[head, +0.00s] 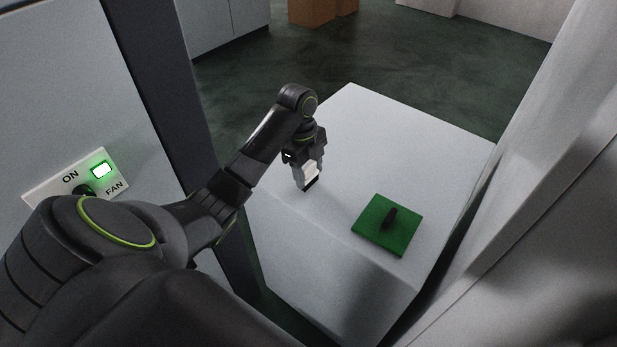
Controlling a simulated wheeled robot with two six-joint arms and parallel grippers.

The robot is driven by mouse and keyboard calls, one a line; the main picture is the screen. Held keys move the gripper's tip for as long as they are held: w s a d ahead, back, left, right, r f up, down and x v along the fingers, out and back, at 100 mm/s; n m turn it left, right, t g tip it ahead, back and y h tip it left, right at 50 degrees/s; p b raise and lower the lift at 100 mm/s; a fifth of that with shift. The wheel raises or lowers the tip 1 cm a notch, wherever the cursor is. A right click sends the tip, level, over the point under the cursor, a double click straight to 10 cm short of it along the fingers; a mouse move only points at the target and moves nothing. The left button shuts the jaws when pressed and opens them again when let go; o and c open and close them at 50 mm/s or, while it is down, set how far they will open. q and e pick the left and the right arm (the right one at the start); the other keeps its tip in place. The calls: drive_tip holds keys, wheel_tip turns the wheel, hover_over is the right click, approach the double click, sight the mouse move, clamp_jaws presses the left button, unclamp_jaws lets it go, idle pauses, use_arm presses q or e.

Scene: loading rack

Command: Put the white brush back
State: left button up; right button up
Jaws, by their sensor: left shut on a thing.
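My left gripper (308,165) is shut on the white brush (312,172), which shows as a small pale block with a dark lower end. It is over the left part of the white box-like stand (350,115). I cannot tell whether the brush touches the stand's top. The gripper's fingers hide part of the brush. My right gripper is not in view.
A wall panel (60,185) at left carries an ON/FAN switch with a lit green lamp (102,169). A pale wall (545,150) runs close along the stand's right side. The stand's far top is clear. A brown box (312,12) stands on the dark floor behind.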

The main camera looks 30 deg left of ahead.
use_arm(q)
drive_tip(key=shift+f, duration=0.2)
drive_tip(key=shift+f, duration=0.15)
drive_tip(key=o, duration=1)
drive_tip(key=shift+c, duration=0.2)
drive_tip(key=shift+r, duration=0.25)
drive_tip(key=shift+a+r+p, duration=0.1)
drive_tip(key=shift+r+p, duration=0.55)
wheel_tip(320, 180, up, 10)
drive_tip(key=a+p, duration=0.1)
drive_tip(key=p, duration=0.8)
drive_tip(key=shift+a+r, duration=0.25)
drive_tip(key=shift+a, duration=0.05)
